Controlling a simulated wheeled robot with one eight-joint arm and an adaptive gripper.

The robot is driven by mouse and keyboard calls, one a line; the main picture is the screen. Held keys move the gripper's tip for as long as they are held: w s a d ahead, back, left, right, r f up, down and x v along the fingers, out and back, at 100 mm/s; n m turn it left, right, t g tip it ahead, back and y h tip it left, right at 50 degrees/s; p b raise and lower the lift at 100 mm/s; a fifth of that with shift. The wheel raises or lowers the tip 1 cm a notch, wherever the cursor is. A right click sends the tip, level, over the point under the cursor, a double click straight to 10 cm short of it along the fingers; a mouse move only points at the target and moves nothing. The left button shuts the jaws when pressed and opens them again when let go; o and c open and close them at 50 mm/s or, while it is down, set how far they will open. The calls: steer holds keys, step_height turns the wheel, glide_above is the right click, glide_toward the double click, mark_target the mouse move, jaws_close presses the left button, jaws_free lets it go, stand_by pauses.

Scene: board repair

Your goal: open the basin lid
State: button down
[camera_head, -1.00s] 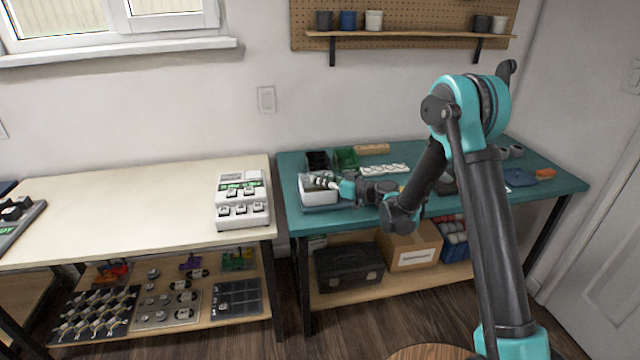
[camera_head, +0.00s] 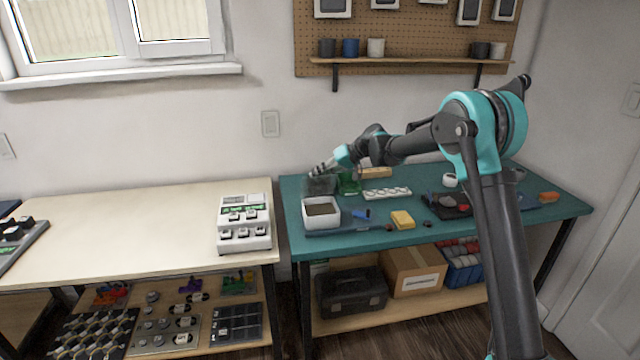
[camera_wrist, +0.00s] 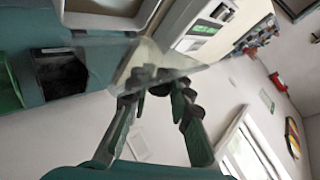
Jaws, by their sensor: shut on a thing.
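The basin (camera_head: 309,220) is a white square box at the front left of the teal bench in the head view. Its top is uncovered and a brown inside shows. My gripper (camera_head: 323,167) is behind and above it, near the wall. In the wrist view my gripper (camera_wrist: 160,82) is shut on the edge of a clear, see-through lid (camera_wrist: 178,58), held tilted in the air. In the head view the lid is faint and hard to make out. At the wrist view's top, a white-walled box (camera_wrist: 100,20) appears to be the basin.
A dark bin (camera_wrist: 62,75) and a green bin (camera_head: 348,183) stand at the bench's back left. A yellow sponge (camera_head: 402,220), a blue piece (camera_head: 361,214) and a white strip (camera_head: 387,193) lie right of the basin. A white button device (camera_head: 244,222) stands on the pale table.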

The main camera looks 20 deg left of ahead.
steer(key=shift+w+a+r+m+g+h, duration=0.15)
steer(key=shift+w+a+m+g+h, duration=0.25)
steer(key=shift+w, duration=0.25)
steer(key=shift+w+a+r+m+g+h, duration=0.2)
steer(key=shift+w+a+g+h, duration=0.1)
steer(key=shift+w+g, duration=0.25)
steer(key=shift+w+a+f+m+g+h, duration=0.1)
steer(key=shift+w+a+m+g+h, duration=0.25)
steer(key=shift+w, duration=0.3)
steer(key=shift+w+a+f+m+g+h, duration=0.1)
steer(key=shift+w+a, duration=0.3)
steer(key=shift+w, duration=0.35)
steer(key=c, duration=1.3)
jaws_free()
steer(key=shift+r, duration=0.1)
steer(key=v, duration=1.1)
steer(key=shift+w+d+r, duration=0.1)
steer(key=shift+d+r, duration=0.15)
steer(key=shift+d, duration=0.1)
